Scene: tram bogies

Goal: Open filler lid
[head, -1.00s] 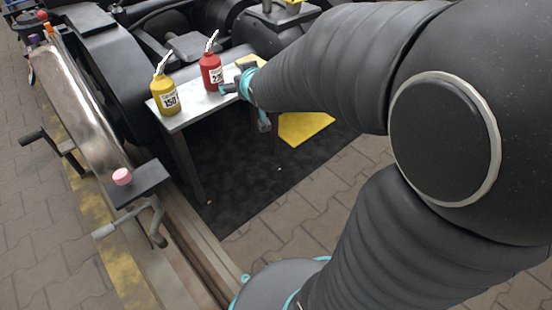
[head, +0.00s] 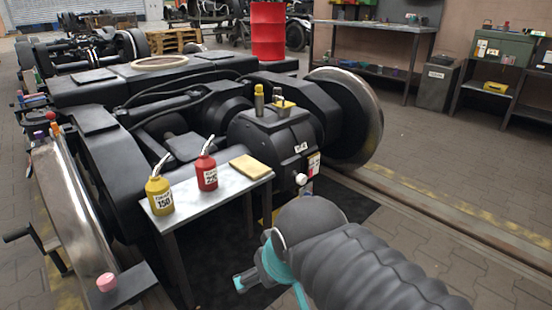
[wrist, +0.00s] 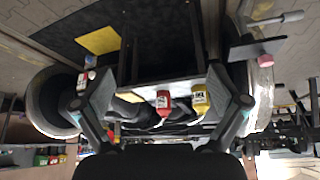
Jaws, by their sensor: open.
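A black gearbox housing (head: 265,138) sits on the bogie between the wheels, behind the small table. On its top stand a short yellow-capped post (head: 259,100) and a flat yellow lid-like piece (head: 284,106) with a dark knob. I cannot tell for certain which is the filler lid; the flat piece looks down on its seat. My gripper (head: 268,287) is low in front of the table, apart from the gearbox. In the wrist view its two fingers (wrist: 160,112) are spread wide with nothing held between them.
A metal table (head: 225,194) carries a yellow bottle (head: 159,195), a red bottle (head: 206,172) and a folded yellow cloth (head: 250,168). Wheels flank it at left (head: 75,225) and right (head: 350,115). A red drum (head: 268,32) stands behind. Paved floor at right is open.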

